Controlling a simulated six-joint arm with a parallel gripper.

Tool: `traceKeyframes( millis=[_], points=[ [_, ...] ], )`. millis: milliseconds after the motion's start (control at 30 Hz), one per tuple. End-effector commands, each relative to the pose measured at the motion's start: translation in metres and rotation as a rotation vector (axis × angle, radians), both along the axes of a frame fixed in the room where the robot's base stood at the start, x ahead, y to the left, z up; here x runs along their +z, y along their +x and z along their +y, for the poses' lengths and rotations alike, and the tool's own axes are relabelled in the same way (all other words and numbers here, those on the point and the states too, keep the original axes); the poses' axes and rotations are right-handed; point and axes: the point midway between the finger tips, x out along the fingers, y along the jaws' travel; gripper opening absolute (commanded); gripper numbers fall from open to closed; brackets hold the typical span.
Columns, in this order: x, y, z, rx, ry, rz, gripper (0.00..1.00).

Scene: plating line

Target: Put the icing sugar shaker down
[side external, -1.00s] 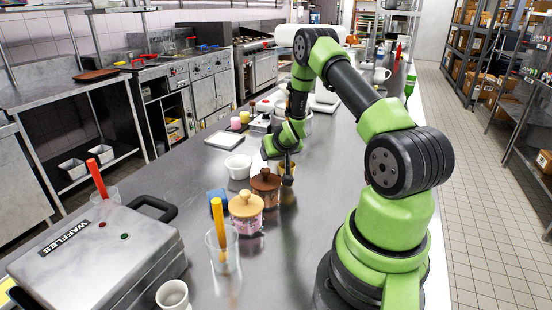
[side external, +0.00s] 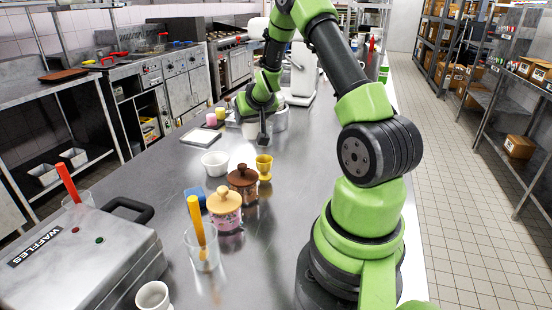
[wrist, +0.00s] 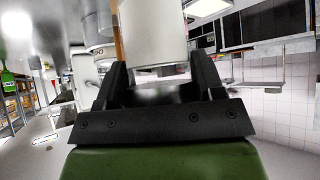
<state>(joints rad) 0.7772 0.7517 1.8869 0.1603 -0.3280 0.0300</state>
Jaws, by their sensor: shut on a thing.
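My gripper (side external: 263,141) is over the far middle of the steel counter, beyond the yellow cup, seen from behind in the side view. In the wrist view my gripper (wrist: 160,82) has its two dark fingers on either side of a pale, smooth cylinder, the icing sugar shaker (wrist: 155,35), and is shut on it. Only part of the shaker shows there. In the side view my wrist and fingers largely hide it, so I cannot tell whether its base touches the counter.
A yellow cup (side external: 264,168), a white bowl (side external: 215,163) and two lidded jars (side external: 243,184) (side external: 225,209) stand nearer. A white-topped tray (side external: 200,137) lies left of my gripper. A white mixer (side external: 300,78) stands behind. Bare counter (side external: 285,200) lies right of the jars.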

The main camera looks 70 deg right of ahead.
Motion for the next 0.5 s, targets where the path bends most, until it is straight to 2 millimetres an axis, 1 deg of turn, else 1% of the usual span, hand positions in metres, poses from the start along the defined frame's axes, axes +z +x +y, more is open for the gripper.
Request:
traceKeyframes(
  millis=[167, 267, 367, 467, 500],
  points=[
    [0.003, -0.004, 0.006, -0.083, 0.001, -0.001, 0.3],
    [0.003, -0.009, 0.011, -0.16, 0.0, 0.002, 0.3],
    [0.004, -0.018, 0.015, -0.26, -0.002, 0.003, 0.3],
    [0.003, -0.034, 0.021, -0.39, -0.001, 0.006, 0.3],
    [0.003, -0.042, 0.024, -0.455, -0.003, 0.006, 0.3]
  ],
)
